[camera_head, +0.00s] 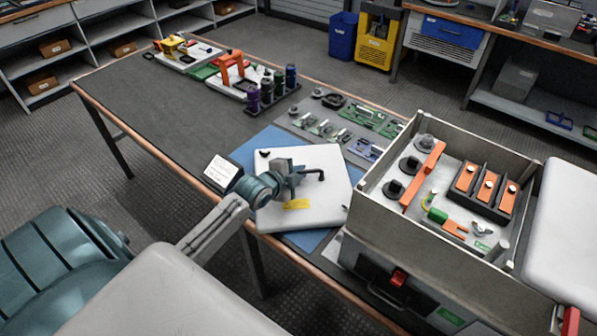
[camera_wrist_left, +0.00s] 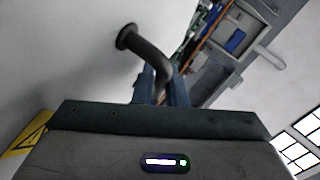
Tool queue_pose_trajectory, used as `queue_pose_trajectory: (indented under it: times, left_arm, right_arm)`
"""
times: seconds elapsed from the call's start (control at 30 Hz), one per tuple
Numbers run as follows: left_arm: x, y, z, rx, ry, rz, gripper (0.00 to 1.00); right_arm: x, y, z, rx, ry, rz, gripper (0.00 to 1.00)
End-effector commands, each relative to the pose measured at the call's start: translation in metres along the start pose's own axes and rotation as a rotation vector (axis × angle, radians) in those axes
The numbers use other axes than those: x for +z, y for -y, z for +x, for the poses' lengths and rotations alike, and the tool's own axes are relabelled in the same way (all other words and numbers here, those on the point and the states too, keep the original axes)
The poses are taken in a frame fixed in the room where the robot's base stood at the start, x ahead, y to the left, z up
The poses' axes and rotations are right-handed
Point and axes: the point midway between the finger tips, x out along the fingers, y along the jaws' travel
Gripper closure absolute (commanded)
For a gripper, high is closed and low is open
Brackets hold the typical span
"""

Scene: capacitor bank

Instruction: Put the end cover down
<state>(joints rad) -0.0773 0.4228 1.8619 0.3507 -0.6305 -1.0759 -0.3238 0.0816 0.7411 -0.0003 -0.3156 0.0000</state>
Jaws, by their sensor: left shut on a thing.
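The end cover (camera_head: 325,212) is a white, rounded square panel with a dark bent handle (camera_head: 314,174) and a small yellow label. It lies flat over the blue mat (camera_head: 258,146), beside the open grey cabinet; I cannot tell whether it touches the mat. My left gripper (camera_head: 300,173) reaches in from the left and is shut on the handle. In the left wrist view the two fingers close around the dark handle (camera_wrist_left: 150,55), with the white cover face (camera_wrist_left: 70,60) behind. My right gripper is not in view.
The open grey cabinet (camera_head: 385,208) stands right of the cover, with black terminals and orange parts inside. Behind the cover is a grey board (camera_head: 300,124) with small green parts. A rack of dark cylinders (camera_head: 272,92) stands farther back. The dark tabletop at left (camera_head: 140,105) is clear.

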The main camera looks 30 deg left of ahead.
Motion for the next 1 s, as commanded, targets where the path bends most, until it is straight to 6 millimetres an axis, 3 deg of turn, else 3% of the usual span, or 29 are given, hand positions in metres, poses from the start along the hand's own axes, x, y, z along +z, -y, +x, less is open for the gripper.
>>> queue_pose_trajectory:
  times: [0.2, 0.23, 0.33, 0.7, 1.0]
  left_arm:
    - [0.0, 0.0, 0.001, -0.003, -0.002, 0.0, 1.0]
    - [0.001, -0.001, 0.001, 0.0, 0.0, 0.0, 0.87]
    - [0.0, -0.001, 0.0, 0.0, 0.0, 0.0, 0.67]
    - [0.001, -0.001, -0.003, 0.003, 0.001, 0.0, 0.67]
    - [0.001, -0.001, -0.059, 0.003, 0.001, 0.007, 0.67]
  right_arm:
    - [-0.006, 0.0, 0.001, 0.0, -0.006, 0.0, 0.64]
    - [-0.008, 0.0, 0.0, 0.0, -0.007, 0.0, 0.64]
    - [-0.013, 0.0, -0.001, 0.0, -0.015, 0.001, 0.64]
    - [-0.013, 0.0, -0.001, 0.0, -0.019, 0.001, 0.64]
    - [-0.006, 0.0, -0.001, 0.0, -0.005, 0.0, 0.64]
